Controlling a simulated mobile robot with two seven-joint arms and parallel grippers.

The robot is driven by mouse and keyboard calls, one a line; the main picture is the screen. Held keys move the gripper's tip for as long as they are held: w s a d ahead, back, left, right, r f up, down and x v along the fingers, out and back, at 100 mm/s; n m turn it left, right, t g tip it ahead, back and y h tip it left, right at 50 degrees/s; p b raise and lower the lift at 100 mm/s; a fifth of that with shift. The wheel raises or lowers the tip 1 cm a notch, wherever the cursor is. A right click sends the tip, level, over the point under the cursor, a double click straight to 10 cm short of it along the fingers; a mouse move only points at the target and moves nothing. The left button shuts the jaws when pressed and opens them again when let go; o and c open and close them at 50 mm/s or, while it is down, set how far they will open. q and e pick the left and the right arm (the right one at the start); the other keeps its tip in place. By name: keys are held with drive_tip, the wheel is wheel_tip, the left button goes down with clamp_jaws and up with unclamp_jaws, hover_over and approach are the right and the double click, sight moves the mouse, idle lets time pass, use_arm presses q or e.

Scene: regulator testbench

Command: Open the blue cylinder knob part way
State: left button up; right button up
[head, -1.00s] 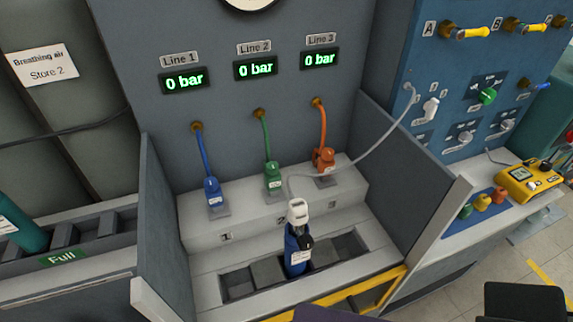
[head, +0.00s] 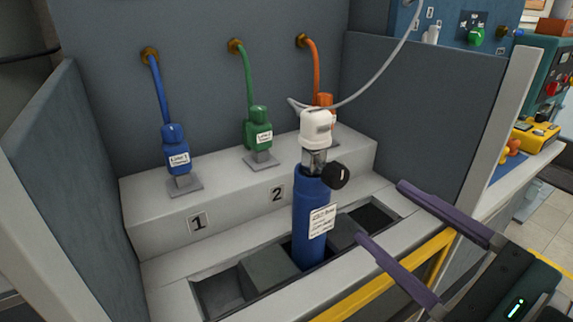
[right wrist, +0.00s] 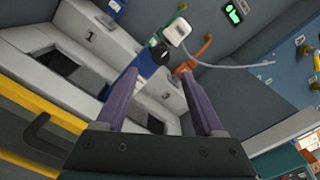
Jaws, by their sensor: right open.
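The blue cylinder (head: 312,225) stands upright in a slot of the bench rack, with a white label on its side. Its black knob (head: 336,176) sticks out to the right of the metal valve neck, below a white connector (head: 316,128) with a grey hose. My right gripper (head: 378,212) is open and empty, with purple fingers in front of and to the right of the cylinder, apart from the knob. In the right wrist view the knob (right wrist: 161,54) shows beyond the fingertips, between them. My left gripper is not in view.
Blue (head: 175,150), green (head: 258,130) and orange (head: 324,100) line connectors stand on the raised step behind. Grey side panels (head: 430,110) wall the bay at left and right. A yellow rail (head: 385,277) runs along the front edge. The grey hose (head: 385,78) spans the upper right.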

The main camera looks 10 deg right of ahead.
sight(341, 180)
drive_tip(key=x, duration=0.9)
drive_tip(key=shift+w+r, duration=0.1)
drive_tip(key=shift+w, duration=0.05)
clamp_jaws()
